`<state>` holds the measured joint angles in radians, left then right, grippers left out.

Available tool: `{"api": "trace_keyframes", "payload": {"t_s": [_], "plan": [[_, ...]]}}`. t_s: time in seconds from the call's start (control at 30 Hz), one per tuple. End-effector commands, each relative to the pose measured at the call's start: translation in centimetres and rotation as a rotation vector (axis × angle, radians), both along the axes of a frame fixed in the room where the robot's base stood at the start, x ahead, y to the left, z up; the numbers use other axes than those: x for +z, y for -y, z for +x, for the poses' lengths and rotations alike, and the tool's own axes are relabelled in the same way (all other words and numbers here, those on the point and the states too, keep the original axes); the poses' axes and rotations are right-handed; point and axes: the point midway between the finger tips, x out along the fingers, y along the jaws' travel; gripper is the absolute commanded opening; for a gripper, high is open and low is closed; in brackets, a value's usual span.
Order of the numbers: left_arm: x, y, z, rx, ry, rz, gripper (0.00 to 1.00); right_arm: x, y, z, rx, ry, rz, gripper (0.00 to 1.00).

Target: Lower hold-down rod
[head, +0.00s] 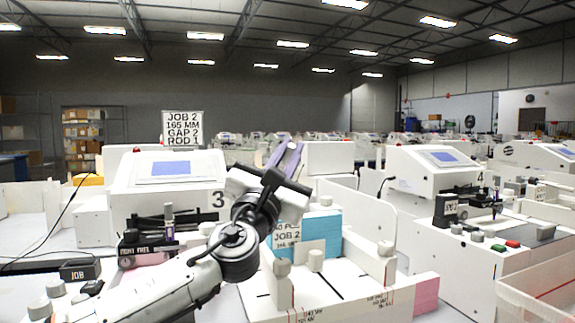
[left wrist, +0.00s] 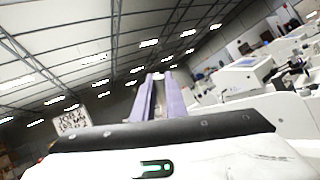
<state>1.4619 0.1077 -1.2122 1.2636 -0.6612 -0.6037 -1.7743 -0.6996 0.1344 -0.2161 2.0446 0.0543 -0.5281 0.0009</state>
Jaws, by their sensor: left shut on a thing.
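My left gripper (head: 283,154) is raised above the blue stack, right of the plotter marked 3 (head: 188,169). Its two purple fingers point up and away, and they also show in the left wrist view (left wrist: 160,97). They are shut on a small pale thing between their tips, which looks like part of the hold-down rod (left wrist: 158,78). Most of it is hidden by the fingers, and its tilt and height cannot be told. My left wrist covers part of the plotter's right side. My right gripper is in neither view.
A sign (head: 182,128) reads JOB 2, 165 MM, GAP 2, ROD 1. A blue stack (head: 320,232) with a JOB 2 label stands in a white tray with upright posts (head: 283,285). A black JOB block (head: 80,269) sits at left. Plotter 4 (head: 440,172) stands at right.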

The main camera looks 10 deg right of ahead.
Motion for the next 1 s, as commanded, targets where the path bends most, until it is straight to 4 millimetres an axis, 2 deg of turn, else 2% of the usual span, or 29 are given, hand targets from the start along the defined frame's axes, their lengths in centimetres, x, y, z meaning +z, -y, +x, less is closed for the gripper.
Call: {"api": "trace_keyframes", "payload": {"t_s": [0.13, 0.5, 0.53, 0.6, 0.63, 1.0], "plan": [[-0.38, 0.03, -0.12, 0.0, 0.012, 0.004, 0.0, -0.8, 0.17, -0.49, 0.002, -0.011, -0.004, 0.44], [-0.26, 0.03, -0.14, 0.001, 0.015, 0.004, 0.0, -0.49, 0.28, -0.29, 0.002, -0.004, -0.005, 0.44], [-0.26, 0.03, -0.14, 0.001, 0.015, 0.004, 0.17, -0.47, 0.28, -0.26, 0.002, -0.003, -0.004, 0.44], [-0.25, 0.02, -0.14, 0.001, 0.015, 0.004, 0.29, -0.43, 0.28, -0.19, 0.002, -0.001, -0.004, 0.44], [-0.24, 0.02, -0.15, 0.001, 0.015, 0.005, 0.31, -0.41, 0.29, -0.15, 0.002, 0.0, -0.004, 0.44], [-0.39, 0.09, -0.27, -0.003, 0.016, 0.004, 0.31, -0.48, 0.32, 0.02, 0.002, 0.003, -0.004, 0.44]]}}
